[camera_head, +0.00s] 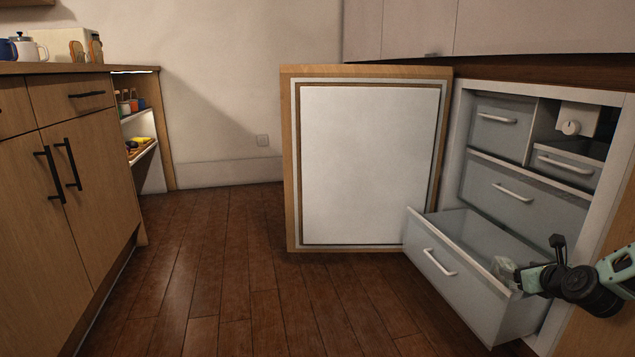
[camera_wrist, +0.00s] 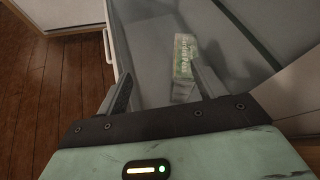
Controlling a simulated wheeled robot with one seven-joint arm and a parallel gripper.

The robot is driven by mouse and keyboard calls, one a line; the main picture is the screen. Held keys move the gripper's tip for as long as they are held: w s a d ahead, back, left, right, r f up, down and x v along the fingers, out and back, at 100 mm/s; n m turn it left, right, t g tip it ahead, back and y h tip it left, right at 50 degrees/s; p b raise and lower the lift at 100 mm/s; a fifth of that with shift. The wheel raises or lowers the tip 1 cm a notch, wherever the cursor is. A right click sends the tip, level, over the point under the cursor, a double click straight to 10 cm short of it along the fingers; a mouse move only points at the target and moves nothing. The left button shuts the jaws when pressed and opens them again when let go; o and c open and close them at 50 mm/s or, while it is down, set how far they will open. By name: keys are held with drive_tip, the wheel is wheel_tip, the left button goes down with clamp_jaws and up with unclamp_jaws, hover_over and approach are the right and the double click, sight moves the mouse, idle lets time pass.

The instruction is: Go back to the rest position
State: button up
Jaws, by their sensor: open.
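My gripper (camera_wrist: 160,72) is open, with its two dark fingers spread apart in the wrist view. A small green and white package with lettering (camera_wrist: 185,55) shows beside the right finger in the wrist view, over the drawer's grey interior. Part of it is hidden by that finger, and I cannot tell whether it touches the finger. The package (camera_head: 505,270) also shows near my fingertips in the head view.
The fridge door (camera_head: 370,160) stands wide open left of the drawer. Closed drawers (camera_head: 510,192) fill the compartment above. A wooden cabinet (camera_head: 85,160) with black handles stands at the left. The wooden floor (camera_head: 225,270) between is clear.

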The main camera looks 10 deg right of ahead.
drive_tip(key=s+a+r+n+g+y+p, duration=0.1)
drive_tip(key=a+r+n+g+y+p, duration=0.15)
drive_tip(key=a+n, duration=0.65)
drive_tip(key=s+a+r+n+g+y+p, duration=0.15)
drive_tip(key=a+r+n, duration=0.3)
drive_tip(key=a, duration=0.75)
drive_tip(key=s+a+r+n+g+y+p, duration=0.1)
drive_tip(key=a+r+n+g, duration=0.2)
drive_tip(key=a+n, duration=0.65)
drive_tip(key=s+a+r+n+g+p, duration=0.2)
drive_tip(key=s+a+r+n, duration=0.25)
drive_tip(key=s+a, duration=0.25)
drive_tip(key=s+a+r+n+g+p, duration=0.1)
drive_tip(key=s+a+r+n, duration=0.2)
drive_tip(key=s+a+n, duration=0.3)
drive_tip(key=s+a+r+n+g+h+p, duration=0.1)
drive_tip(key=s+a+r+n, duration=0.1)
drive_tip(key=s+r+n, duration=0.45)
drive_tip(key=s+a+r+n+g+h+p, duration=0.15)
drive_tip(key=s+n, duration=0.25)
drive_tip(key=s, duration=0.5)
wheel_tip(320, 180, up, 37)
drive_tip(key=p, duration=3.8)
drive_tip(key=shift+y, duration=0.35)
